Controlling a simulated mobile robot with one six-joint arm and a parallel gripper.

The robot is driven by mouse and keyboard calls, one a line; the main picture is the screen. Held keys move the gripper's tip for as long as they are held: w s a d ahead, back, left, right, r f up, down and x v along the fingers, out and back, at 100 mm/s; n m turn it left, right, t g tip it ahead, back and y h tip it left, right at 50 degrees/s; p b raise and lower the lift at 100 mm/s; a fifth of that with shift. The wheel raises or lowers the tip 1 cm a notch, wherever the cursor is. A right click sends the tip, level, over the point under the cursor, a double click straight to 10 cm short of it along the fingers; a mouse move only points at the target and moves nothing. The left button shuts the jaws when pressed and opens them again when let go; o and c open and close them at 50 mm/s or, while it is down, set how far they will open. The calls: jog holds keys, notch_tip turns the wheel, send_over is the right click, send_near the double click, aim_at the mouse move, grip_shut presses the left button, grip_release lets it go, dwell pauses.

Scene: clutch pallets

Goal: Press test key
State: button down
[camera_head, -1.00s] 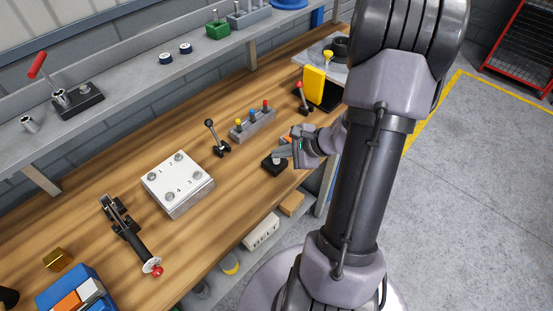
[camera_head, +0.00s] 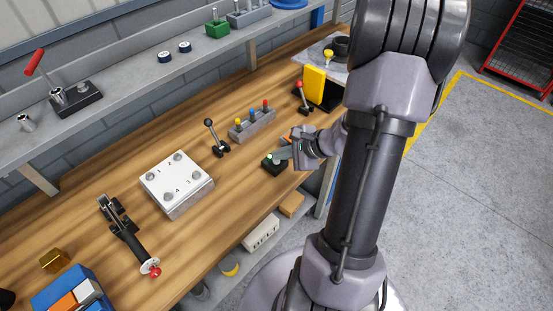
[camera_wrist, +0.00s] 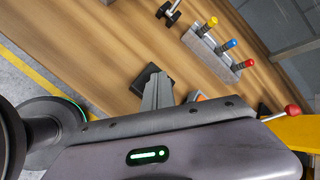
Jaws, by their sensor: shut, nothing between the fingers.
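The test key looks to be the small black box (camera_head: 270,168) on the front part of the wooden bench, with a small green spot on its top in the head view. In the wrist view the black box (camera_wrist: 146,78) is partly hidden behind my fingers. My gripper (camera_head: 278,157) is shut and empty, with its fingertips at the box's top. It also shows in the wrist view (camera_wrist: 158,78), its tips overlapping the box. I cannot tell whether the tips touch the key.
A grey block with yellow, blue and red-topped switches (camera_head: 252,125) stands behind the box. A black-knobbed lever (camera_head: 216,140) is to its left, a red-knobbed lever (camera_head: 303,98) and yellow plate (camera_head: 314,85) to its right. A white numbered box (camera_head: 177,185) is further left.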

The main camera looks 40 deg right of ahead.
aim_at(280, 161)
dwell(0.5)
jog(key=shift+r+p, duration=0.5)
jog(key=shift+r, duration=0.4)
jog(key=shift+r+p, duration=1.8)
jog(key=shift+r, duration=0.75)
jog(key=shift+f, duration=0.1)
jog(key=s+a+r+n+g+b, duration=0.1)
jog(key=a+r+n+b, duration=0.2)
jog(key=a, duration=0.5)
jog(key=s+a+r+n+g+y+b, duration=0.1)
jog(key=a+r+n, duration=0.2)
jog(key=a+n, duration=0.4)
jog(key=s+a+r+n+g+b, duration=0.1)
jog(key=a+r+n+g, duration=0.15)
jog(key=a, duration=0.65)
jog(key=s+a+r+n+t+h+b, duration=0.1)
jog(key=s+a+r+n+b, duration=0.1)
jog(key=s+n, duration=0.5)
jog(key=shift+s+a+r+h, duration=0.3)
jog(key=shift+s+a+r, duration=0.1)
jog(key=shift+s+a, duration=0.4)
